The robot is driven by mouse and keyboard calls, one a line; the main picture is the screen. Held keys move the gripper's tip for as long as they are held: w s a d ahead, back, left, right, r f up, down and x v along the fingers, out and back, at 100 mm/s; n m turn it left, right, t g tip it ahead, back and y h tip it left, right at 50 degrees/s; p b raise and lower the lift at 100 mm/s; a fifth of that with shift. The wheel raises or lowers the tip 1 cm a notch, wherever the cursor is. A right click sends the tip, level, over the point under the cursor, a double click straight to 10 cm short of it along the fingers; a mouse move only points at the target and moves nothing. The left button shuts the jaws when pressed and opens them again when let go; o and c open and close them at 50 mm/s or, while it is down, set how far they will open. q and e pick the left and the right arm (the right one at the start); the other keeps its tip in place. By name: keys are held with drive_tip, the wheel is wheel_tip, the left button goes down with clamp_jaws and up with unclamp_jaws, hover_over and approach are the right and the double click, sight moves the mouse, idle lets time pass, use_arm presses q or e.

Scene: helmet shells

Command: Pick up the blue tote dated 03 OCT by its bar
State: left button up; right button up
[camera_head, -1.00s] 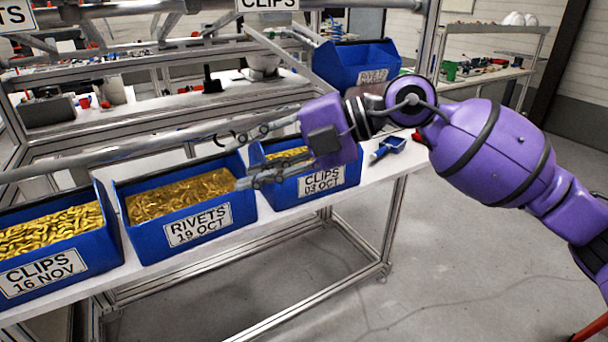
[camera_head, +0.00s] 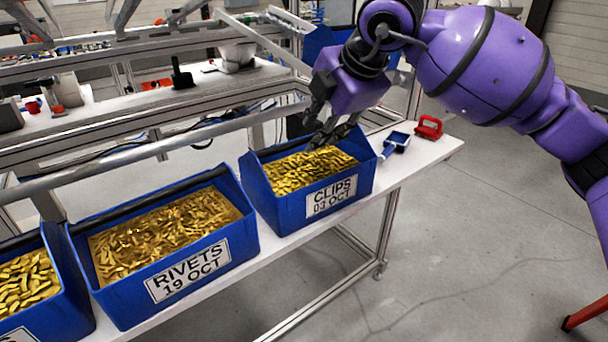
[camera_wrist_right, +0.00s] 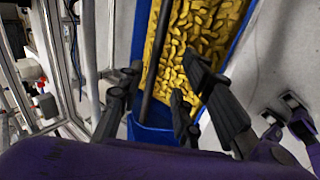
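The blue tote labelled CLIPS 03 OCT (camera_head: 285,217) stands upright on the white shelf, filled with gold pieces. Its dark bar runs along the back of the opening, partly hidden by my right gripper in the head view. The bar shows clearly in the right wrist view (camera_wrist_right: 156,62). My right gripper (camera_head: 319,131) is open, just above the tote's back side. In the right wrist view the gripper's spread fingers (camera_wrist_right: 157,80) lie on both sides of the bar; I cannot tell whether they touch it. My left gripper is not in view.
The blue RIVETS 19 OCT tote (camera_head: 130,300) stands to the left, with another blue tote (camera_head: 68,300) beyond it. A blue scoop-like item (camera_head: 397,140) and a red item (camera_head: 429,127) lie to the right. A frame rail (camera_head: 130,158) runs behind the totes.

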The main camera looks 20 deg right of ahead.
sight(309, 137)
drive_tip(key=x, duration=0.6)
drive_tip(key=shift+w+r+p, duration=0.2)
drive_tip(key=shift+w+p, duration=0.05)
drive_tip(key=shift+p, duration=0.1)
clamp_jaws()
drive_tip(key=shift+r, duration=0.15)
